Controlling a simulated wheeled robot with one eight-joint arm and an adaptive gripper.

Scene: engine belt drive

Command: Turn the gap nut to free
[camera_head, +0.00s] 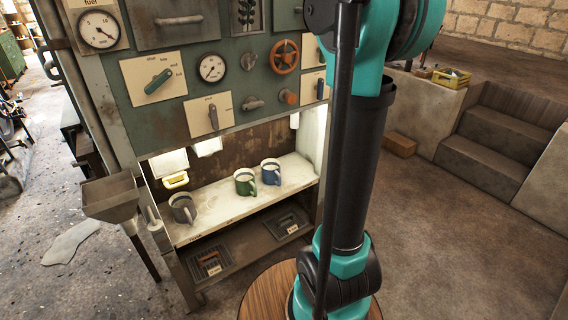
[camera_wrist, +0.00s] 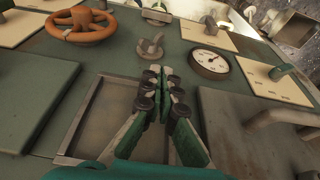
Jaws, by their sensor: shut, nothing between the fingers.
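A grey wing-shaped nut on a round base, which looks like the gap nut (camera_wrist: 150,46), stands on the green panel in the wrist view, between the orange handwheel and a round gauge. It also shows in the head view (camera_head: 249,61), small, with no label I can read. My gripper (camera_wrist: 165,72) is shut and empty in the wrist view. Its fingertips point toward the nut and appear apart from it, over the edge of a framed rectangular recess. My gripper is out of sight in the head view.
The orange handwheel (camera_wrist: 80,26) is left of the nut and the gauge (camera_wrist: 209,64) is right of it in the wrist view. A panel with a bar handle (camera_wrist: 282,118) juts out at right. Below the panel, several mugs stand on a shelf (camera_head: 215,212).

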